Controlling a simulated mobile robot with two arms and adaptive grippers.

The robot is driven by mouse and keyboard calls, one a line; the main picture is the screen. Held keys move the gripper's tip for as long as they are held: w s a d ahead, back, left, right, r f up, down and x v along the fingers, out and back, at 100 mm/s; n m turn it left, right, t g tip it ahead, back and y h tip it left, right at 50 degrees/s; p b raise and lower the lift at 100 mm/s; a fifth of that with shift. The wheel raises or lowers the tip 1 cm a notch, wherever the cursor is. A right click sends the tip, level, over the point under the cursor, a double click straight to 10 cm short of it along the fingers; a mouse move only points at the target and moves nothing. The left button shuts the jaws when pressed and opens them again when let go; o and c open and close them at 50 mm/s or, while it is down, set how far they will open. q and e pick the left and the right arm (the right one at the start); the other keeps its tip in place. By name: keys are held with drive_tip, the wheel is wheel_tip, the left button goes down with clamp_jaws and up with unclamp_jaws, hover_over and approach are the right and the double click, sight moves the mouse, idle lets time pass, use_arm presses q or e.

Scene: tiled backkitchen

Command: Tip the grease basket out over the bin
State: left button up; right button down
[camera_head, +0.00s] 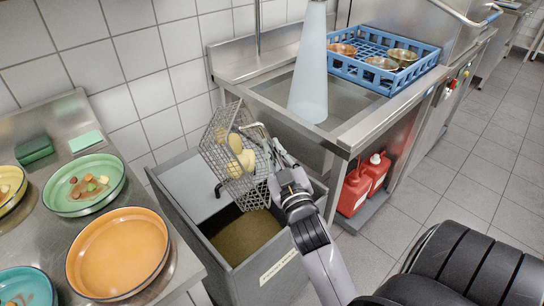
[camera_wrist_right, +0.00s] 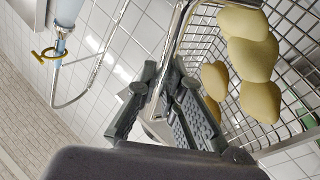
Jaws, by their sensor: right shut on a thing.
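The grease basket (camera_head: 226,148) is a wire mesh basket, tilted, above the open grey bin (camera_head: 268,277). Several yellowish lumps (camera_head: 243,160) are inside it; they also show in the right wrist view (camera_wrist_right: 253,60). My right gripper (camera_head: 272,153) is shut on the basket at its right side, by its wire handle. In the right wrist view the fingers (camera_wrist_right: 168,82) close near the wire, with the mesh beyond. The bin holds a brownish mass low inside. My left gripper is not in view.
A steel counter (camera_head: 60,222) with food plates, an orange bowl (camera_head: 118,254) and sponges stands at left. A sink unit (camera_head: 340,138) with a blue rack (camera_head: 428,64) stands behind right, red canisters (camera_head: 356,187) below. A pale blue translucent cone (camera_head: 309,70) rises over the sink.

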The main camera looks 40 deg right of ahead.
drive_tip(key=shift+r, duration=0.15)
drive_tip(key=m+b, duration=0.1)
drive_tip(key=f+m+h+b, duration=0.1)
drive_tip(key=b, duration=0.1)
drive_tip(key=shift+s+d+f, duration=0.1)
drive_tip(key=shift+f, duration=0.15)
drive_tip(key=shift+m+t+b, duration=0.4)
drive_tip(key=shift+m+b, duration=0.15)
drive_tip(key=shift+m, duration=0.05)
drive_tip(key=shift+s+d+m+h+b, duration=0.1)
drive_tip(key=shift+d+m+h+b, duration=0.05)
drive_tip(key=shift+m+h+b, duration=0.2)
drive_tip(key=shift+r, duration=0.1)
